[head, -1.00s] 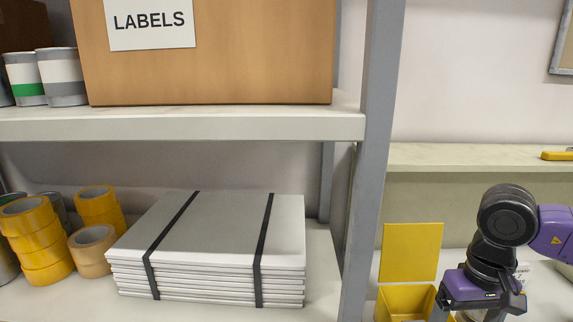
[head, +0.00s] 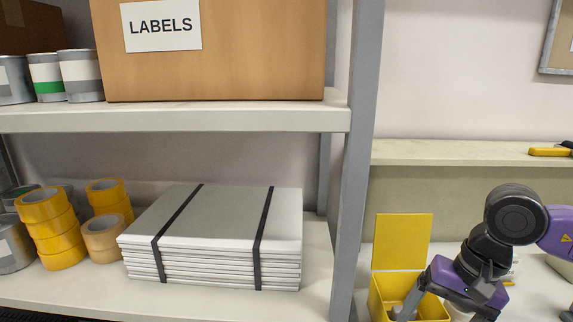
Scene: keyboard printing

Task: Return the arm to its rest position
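My arm, purple and black, comes in from the right edge in the head view. My gripper (head: 452,287) hangs at its end in the lower right, turned down and to the left. A grey finger-like part reaches down in front of the yellow bin (head: 434,308). I see nothing clearly held.
A grey shelf post (head: 355,180) stands left of my arm. The shelf holds a strapped stack of white sheets (head: 222,222), yellow tape rolls (head: 52,235) and a LABELS box (head: 265,50). A yellow-handled tool (head: 550,152) lies on the ledge behind my arm.

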